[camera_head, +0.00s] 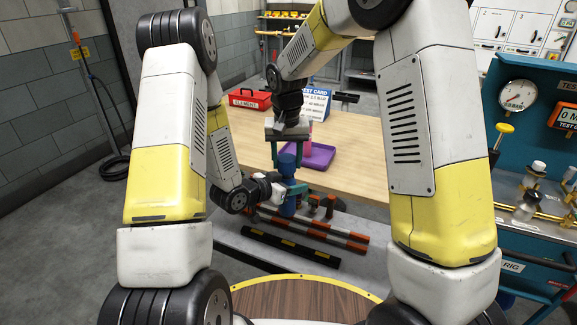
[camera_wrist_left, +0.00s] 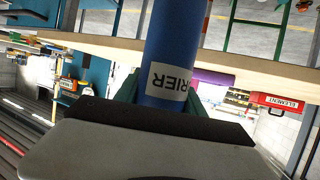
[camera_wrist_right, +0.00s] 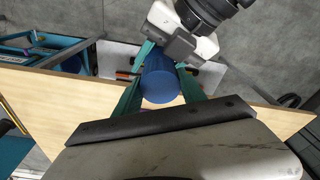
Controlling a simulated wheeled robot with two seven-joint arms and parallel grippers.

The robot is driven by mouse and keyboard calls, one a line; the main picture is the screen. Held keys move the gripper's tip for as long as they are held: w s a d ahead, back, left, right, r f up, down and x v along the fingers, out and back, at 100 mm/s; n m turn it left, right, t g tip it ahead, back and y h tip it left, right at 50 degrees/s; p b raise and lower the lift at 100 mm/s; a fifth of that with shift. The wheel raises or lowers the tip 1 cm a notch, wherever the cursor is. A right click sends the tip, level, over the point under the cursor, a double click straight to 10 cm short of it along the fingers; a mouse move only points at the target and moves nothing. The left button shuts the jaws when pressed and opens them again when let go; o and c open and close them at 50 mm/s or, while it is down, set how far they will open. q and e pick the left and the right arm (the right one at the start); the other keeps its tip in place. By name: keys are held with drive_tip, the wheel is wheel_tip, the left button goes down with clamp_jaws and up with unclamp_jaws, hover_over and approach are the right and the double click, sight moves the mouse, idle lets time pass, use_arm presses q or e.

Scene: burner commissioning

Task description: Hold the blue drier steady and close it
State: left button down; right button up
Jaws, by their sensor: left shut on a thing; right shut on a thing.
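The blue drier (camera_head: 288,168) is an upright blue cylinder near the front edge of the wooden table. In the left wrist view the drier (camera_wrist_left: 176,55) shows a white label with the letters "RIER". My left gripper (camera_head: 290,194) is shut on its lower body from the side. My right gripper (camera_head: 287,152) comes down from above and is shut around its top. In the right wrist view the round blue top of the drier (camera_wrist_right: 160,84) sits between the teal fingers (camera_wrist_right: 160,92). Whether the top is fully seated is hidden by the fingers.
A purple tray (camera_head: 318,155) lies on the table right of the drier, with a test card (camera_head: 316,103) behind it. A red box (camera_head: 250,98) stands at the back left. Striped bars (camera_head: 320,233) lie below the table's front edge. A gauge panel (camera_head: 540,110) stands at right.

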sight(286, 169)
drive_tip(key=shift+f, duration=0.1)
drive_tip(key=shift+f, duration=0.8)
drive_tip(key=shift+f, duration=0.65)
drive_tip(key=m+h, duration=0.1)
drive_tip(key=m, duration=0.6)
drive_tip(key=shift+a, duration=0.1)
drive_tip(key=m, duration=0.5)
drive_tip(key=shift+g, duration=0.3)
drive_tip(key=m, duration=0.4)
drive_tip(key=shift+g+h, duration=0.3)
